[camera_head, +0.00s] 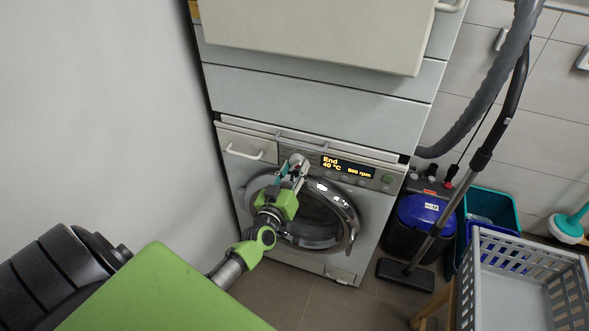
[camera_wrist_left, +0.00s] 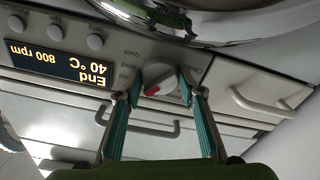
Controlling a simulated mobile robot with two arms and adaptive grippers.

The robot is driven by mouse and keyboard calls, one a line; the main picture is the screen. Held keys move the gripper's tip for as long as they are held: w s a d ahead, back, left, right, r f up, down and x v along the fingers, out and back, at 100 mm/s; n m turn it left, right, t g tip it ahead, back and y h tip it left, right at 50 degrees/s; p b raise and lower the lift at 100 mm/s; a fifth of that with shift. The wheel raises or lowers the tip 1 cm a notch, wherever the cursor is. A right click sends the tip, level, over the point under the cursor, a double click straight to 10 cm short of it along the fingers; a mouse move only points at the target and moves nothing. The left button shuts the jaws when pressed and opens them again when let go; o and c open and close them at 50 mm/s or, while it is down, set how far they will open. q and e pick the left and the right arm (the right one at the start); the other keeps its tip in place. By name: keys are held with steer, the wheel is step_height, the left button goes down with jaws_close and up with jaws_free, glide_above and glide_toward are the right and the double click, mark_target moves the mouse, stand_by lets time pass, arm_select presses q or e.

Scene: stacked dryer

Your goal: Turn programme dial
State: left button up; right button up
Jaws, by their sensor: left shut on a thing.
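The washing machine (camera_head: 372,215) stands under the upper cabinet. Its programme dial (camera_wrist_left: 160,82) is a round silver knob with a red mark, upside down in the left wrist view. My left gripper (camera_wrist_left: 155,88) is shut on the dial, with a teal finger on either side of it. In the head view my left gripper (camera_head: 291,172) reaches the control panel and hides most of the dial. The display (camera_head: 347,167) reads End, 40 °C, 800 rpm; it also shows inverted in the left wrist view (camera_wrist_left: 58,65). My right gripper is not in view.
The round door (camera_head: 352,222) is below the panel. The detergent drawer (camera_head: 246,147) is left of the dial. A vacuum cleaner (camera_head: 420,215), a teal bin (camera_head: 500,207) and a grey basket (camera_head: 510,285) stand to the right. A pale wall (camera_head: 100,120) bounds the left.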

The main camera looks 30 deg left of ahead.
arm_select(q)
steer(key=n, duration=0.5)
steer(key=shift+b, duration=0.35)
steer(key=shift+n, duration=1.6)
steer(key=o, duration=1.1)
